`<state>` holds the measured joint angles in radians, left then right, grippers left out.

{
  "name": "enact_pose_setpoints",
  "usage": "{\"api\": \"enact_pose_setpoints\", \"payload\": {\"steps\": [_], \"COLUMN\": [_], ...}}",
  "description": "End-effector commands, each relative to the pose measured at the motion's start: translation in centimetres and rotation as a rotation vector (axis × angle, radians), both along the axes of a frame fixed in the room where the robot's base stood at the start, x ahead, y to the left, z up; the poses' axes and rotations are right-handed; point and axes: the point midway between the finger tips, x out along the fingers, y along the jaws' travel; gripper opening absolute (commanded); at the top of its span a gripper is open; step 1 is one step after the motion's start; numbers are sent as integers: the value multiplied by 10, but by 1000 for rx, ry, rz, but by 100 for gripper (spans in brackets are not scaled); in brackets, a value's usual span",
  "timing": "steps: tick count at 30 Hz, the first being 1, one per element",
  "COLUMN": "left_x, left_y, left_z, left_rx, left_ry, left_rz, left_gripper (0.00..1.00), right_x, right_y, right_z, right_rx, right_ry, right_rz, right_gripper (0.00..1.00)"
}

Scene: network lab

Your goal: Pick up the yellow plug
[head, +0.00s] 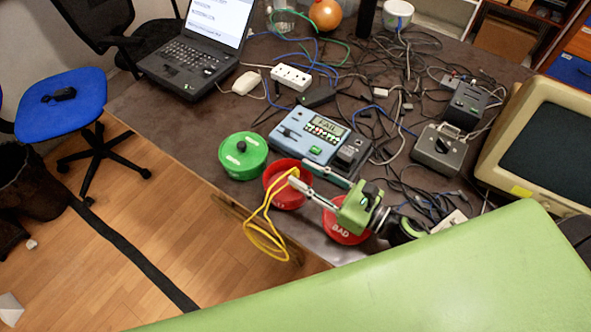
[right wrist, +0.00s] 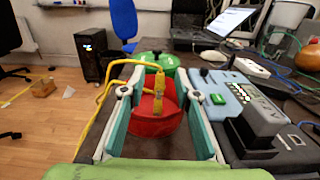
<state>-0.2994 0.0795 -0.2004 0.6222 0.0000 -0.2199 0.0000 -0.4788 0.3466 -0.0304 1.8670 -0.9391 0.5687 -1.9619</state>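The yellow plug (head: 294,172) with its yellow cable (head: 262,222) is at a red bowl (head: 280,192) near the table's front edge. The cable loops down over the edge. In the right wrist view the plug (right wrist: 157,88) shows above the red bowl (right wrist: 155,124), between the two fingers of my right gripper (right wrist: 155,92). The fingers are wide apart, with a gap on each side of the plug. In the head view my right gripper (head: 299,171) reaches in from the right over the bowl. My left gripper is not in view.
A green lidded bowl (head: 243,155) stands left of the red one. A second red bowl (head: 341,236) marked BAD is partly under my right gripper. A blue tester device (head: 309,136) is close behind. Black cables clutter the table's right side.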

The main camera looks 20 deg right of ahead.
Motion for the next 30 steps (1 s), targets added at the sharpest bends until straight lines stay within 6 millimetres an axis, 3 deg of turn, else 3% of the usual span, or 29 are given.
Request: {"api": "enact_pose_setpoints", "payload": {"steps": [6,14,18,30], "left_x": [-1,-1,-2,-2], "left_y": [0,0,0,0], "left_z": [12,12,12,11], "left_rx": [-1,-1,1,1], "left_ry": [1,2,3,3], "left_rz": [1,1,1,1], "left_gripper": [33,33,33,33], "right_x": [23,25,25,25], "right_y": [17,19,19,19], "right_z": [1,-1,-1,0], "right_rx": [2,1,1,1], "right_ry": [0,1,1,1], "right_rz": [0,-1,-1,0], "right_gripper": [29,29,0,0]}}
